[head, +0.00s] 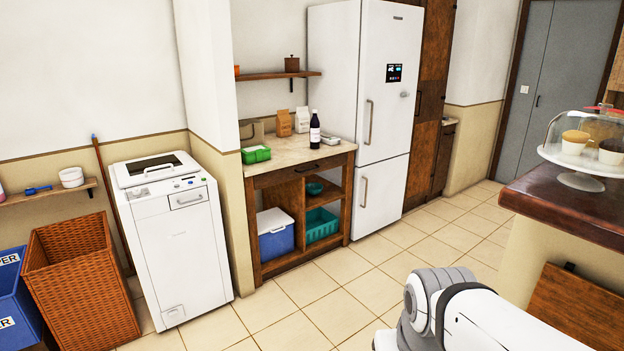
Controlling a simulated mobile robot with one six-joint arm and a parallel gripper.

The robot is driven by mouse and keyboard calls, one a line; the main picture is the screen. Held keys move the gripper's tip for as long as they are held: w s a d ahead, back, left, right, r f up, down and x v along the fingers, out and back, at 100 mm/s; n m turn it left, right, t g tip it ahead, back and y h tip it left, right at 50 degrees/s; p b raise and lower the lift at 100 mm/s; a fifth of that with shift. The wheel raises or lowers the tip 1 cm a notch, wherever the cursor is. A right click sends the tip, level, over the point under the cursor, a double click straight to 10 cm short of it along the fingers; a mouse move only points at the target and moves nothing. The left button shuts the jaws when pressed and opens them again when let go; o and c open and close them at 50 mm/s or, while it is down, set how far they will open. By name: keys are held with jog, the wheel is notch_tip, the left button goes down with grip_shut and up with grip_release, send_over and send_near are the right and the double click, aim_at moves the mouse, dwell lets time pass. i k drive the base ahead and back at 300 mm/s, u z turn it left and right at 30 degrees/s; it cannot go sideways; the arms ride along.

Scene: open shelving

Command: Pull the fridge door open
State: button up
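The white fridge (385,60) stands against the back wall, right of the wooden counter. Its tall upper door and shorter lower door both look shut. The upper door has a vertical handle (369,122) on its left side and a small dark display panel. The lower door has a similar handle (363,192) on its left side. Part of my white and grey arm shows at the bottom right, well apart from the fridge. My gripper is out of view.
A wooden counter (330,154) with a dark bottle (315,135) stands left of the fridge. A white washing machine (178,245) and wicker basket (82,285) are further left. A dark-topped counter (530,200) with a cake dome stands right. Tiled floor (310,300) before the fridge is clear.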

aim_at(391, 32)
jog(key=i, duration=1.95)
jog(key=z, duration=0.45)
jog(key=i, duration=2.1)
jog(key=z, duration=0.4)
jog(key=i, duration=1.05)
jog(key=z, duration=0.25)
